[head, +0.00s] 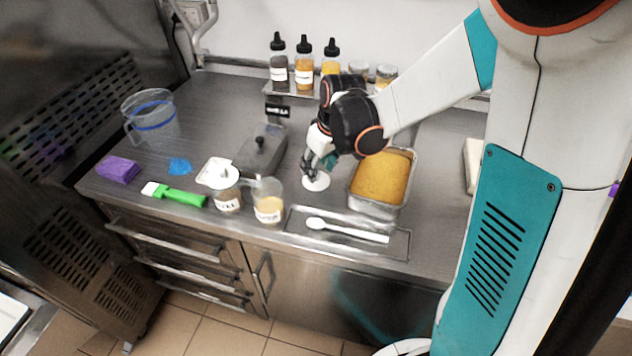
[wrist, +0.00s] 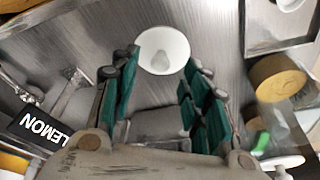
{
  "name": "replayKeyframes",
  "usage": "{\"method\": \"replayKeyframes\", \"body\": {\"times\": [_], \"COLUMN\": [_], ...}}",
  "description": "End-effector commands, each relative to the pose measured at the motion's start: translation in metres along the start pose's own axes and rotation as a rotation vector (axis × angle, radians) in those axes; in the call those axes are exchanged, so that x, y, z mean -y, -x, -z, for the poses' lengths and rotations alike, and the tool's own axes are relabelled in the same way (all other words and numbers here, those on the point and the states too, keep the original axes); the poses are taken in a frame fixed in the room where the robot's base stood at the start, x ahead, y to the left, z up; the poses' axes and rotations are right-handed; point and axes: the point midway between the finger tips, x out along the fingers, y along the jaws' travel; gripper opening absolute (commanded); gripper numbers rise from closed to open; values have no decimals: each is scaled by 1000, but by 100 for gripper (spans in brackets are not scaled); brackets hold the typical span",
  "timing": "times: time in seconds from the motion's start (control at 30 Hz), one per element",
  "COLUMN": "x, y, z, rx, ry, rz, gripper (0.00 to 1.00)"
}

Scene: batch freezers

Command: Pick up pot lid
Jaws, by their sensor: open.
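A small white round lid-like piece (head: 316,182) lies flat on the steel counter, just below my gripper (head: 320,165). In the wrist view this white disc (wrist: 163,50) shows beyond the fingertips, with a greyish raised spot or shadow on it. My gripper (wrist: 165,75) is open and empty, its teal-padded fingers on either side of the view and apart from the disc. A grey metal box with a small knob on top (head: 262,148) stands left of the gripper. I cannot tell for sure which of these is the pot lid.
A pan of yellow cake (head: 381,178) stands close to the right. Sauce bottles (head: 304,68) stand on a shelf behind. A LEMON label (wrist: 40,128) shows near the fingers.

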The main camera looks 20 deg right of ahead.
Motion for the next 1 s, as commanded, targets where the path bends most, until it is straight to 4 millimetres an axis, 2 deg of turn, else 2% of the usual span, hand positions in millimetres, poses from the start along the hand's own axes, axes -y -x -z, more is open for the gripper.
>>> {"method": "replayKeyframes", "body": {"times": [0.03,0.13,0.37,0.4,0.5,0.6,1.0], "x": [0,0,0,0,0,0,0], "y": [-12,-24,-25,-25,-25,-25,-22], "z": [-1,-1,-1,0,-1,-1,0], "rx": [0,0,0,0,0,0,0], "ry": [1,1,0,0,0,0,0], "rz": [0,0,0,0,0,0,0], "gripper": [42,42,42,40,21,8,7]}}
